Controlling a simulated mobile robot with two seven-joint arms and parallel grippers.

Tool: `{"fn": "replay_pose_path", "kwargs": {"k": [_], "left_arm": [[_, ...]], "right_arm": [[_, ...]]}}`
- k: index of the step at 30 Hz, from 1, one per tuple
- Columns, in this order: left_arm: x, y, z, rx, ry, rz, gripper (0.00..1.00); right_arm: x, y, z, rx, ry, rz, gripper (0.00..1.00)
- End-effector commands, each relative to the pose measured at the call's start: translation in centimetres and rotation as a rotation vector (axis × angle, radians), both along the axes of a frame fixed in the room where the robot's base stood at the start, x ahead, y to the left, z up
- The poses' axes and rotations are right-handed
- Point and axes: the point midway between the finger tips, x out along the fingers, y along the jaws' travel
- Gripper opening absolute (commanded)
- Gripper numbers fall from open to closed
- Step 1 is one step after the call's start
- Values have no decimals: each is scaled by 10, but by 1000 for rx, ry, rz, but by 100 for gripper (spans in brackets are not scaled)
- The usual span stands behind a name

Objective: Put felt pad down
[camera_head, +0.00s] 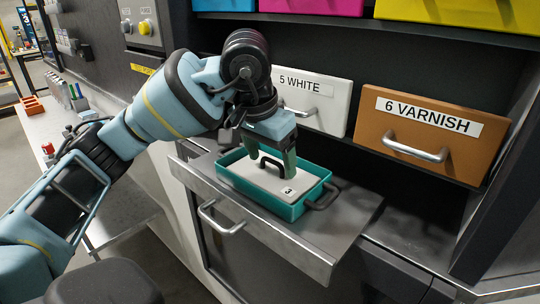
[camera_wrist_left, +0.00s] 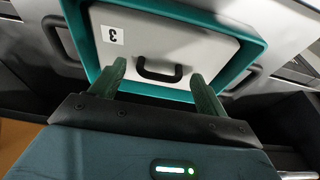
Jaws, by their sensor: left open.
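The felt pad (camera_head: 248,176) is a flat light-grey plate with a black handle and a label "3". It lies flat inside a teal tray (camera_head: 292,211) on the pulled-out metal drawer. My left gripper (camera_head: 272,166) points down at the pad from above, its green fingers spread. In the left wrist view the open fingers (camera_wrist_left: 158,74) stand on either side of the pad's black handle (camera_wrist_left: 160,72), with gaps between fingers and handle. The pad (camera_wrist_left: 190,38) shows there within the teal rim (camera_wrist_left: 252,50). My right gripper is not in view.
The tray stands on a metal drawer (camera_head: 318,244) with a bar handle (camera_head: 220,218). Behind it are the closed drawers "5 WHITE" (camera_head: 335,96) and "6 VARNISH" (camera_head: 440,152). A side bench (camera_head: 50,128) with small items stands at the left.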

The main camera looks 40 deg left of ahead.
Motion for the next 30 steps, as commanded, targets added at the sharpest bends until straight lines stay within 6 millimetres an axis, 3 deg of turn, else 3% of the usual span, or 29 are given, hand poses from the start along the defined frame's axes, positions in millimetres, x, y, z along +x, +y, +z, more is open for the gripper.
{"fn": "replay_pose_path", "kwargs": {"k": [5,18,24,30], "left_arm": [[-4,0,20,-1,-5,0,75],[-27,2,104,0,-9,0,75],[-31,2,118,0,-4,0,75],[-32,3,118,0,1,0,75]], "right_arm": [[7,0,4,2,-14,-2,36],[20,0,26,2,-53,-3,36],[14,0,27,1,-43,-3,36],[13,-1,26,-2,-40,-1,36]]}}
